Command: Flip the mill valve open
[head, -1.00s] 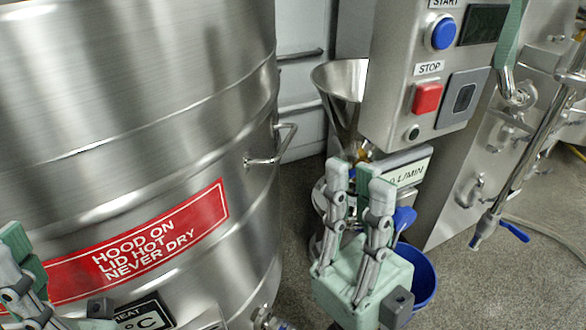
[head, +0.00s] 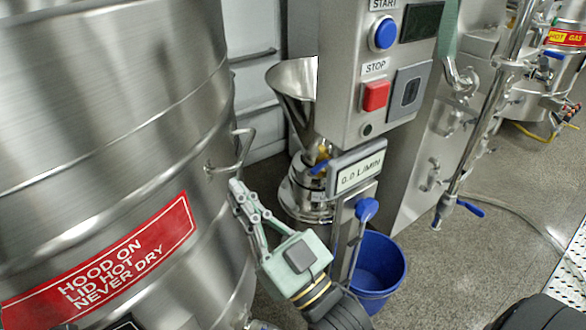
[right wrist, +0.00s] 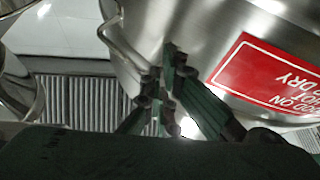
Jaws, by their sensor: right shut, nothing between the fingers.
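The colloid mill stands in the middle of the head view, with a steel funnel (head: 292,90) above a round steel body (head: 306,190). A small blue lever (head: 320,167) shows beside a brass-coloured part under the funnel. A larger blue handle (head: 367,209) sits on the front below the flow display (head: 359,172). I cannot tell which of the two is the mill valve. My right gripper (head: 240,188) is shut and empty, left of the mill and close to the big kettle. Its closed fingers also show in the right wrist view (right wrist: 172,60). My left gripper is out of view.
A large steel kettle (head: 100,110) with a side handle (head: 235,152) fills the left. A blue bucket (head: 378,268) stands on the floor below the display. The control box (head: 345,75) overhangs the mill's right side. Open floor (head: 450,250) lies right of the bucket.

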